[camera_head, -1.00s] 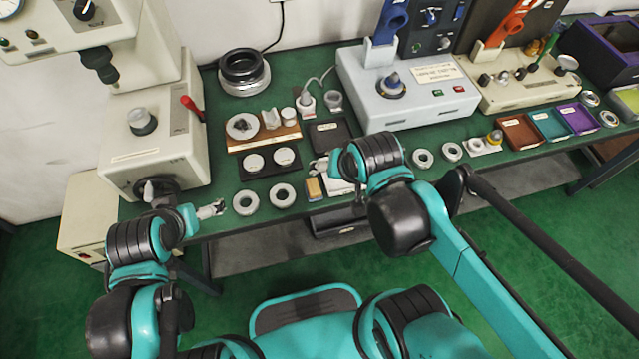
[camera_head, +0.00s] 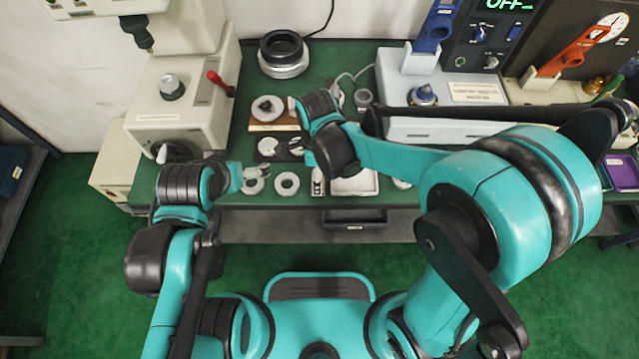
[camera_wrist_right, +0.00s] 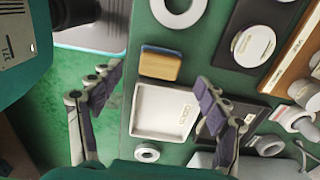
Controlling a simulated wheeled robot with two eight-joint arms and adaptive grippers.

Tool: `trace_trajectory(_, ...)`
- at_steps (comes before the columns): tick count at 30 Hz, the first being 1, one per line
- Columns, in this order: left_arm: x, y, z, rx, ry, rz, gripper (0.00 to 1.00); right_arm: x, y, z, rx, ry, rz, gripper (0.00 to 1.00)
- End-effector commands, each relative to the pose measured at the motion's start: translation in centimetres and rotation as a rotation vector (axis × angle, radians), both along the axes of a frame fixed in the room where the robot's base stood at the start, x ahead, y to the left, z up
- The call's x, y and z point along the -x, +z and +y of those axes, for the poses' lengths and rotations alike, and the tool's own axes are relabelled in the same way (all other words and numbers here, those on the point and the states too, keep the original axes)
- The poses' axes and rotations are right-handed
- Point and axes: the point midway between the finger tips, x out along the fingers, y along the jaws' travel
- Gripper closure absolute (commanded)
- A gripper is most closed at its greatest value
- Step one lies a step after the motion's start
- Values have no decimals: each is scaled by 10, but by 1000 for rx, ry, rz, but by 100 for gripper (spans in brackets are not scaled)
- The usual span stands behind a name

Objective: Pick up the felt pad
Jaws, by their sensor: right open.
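A small tan block with a blue edge, which looks like the felt pad (camera_wrist_right: 160,65), lies flat on the green bench in the right wrist view. It sits just beyond a white labelled tray (camera_wrist_right: 148,112), outside it. My right gripper (camera_wrist_right: 156,84) is open and empty above them, its fingers spread to either side of the pad and tray. In the head view the pad (camera_head: 317,183) is small, left of the white tray; my right gripper is mostly hidden by its arm there. My left gripper (camera_head: 262,172) is over the bench's front edge by the pale rings; its jaw state is unclear.
Pale rings (camera_head: 287,184) lie left of the pad. A dark plate with white discs (camera_wrist_right: 236,70) and a dark labelled tray (camera_wrist_right: 240,112) are close by. A press machine (camera_head: 180,100) stands left. A dark bin (camera_head: 352,218) is below the bench's front edge.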

Motion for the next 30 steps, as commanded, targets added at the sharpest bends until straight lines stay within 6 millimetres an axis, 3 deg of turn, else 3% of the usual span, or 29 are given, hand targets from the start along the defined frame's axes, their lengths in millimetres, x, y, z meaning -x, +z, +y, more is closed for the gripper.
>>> trace_trajectory(9,0,-28,0,0,0,0,0,0,-46,-1,0,1,-1,24)
trace_trajectory(17,0,-27,0,0,0,0,0,0,-48,-1,-1,1,-1,24)
trace_trajectory(23,0,-27,0,0,0,0,0,0,-48,-1,-1,1,-1,74)
trace_trajectory(30,0,-27,0,0,0,0,0,0,-48,-1,-1,1,-1,77)
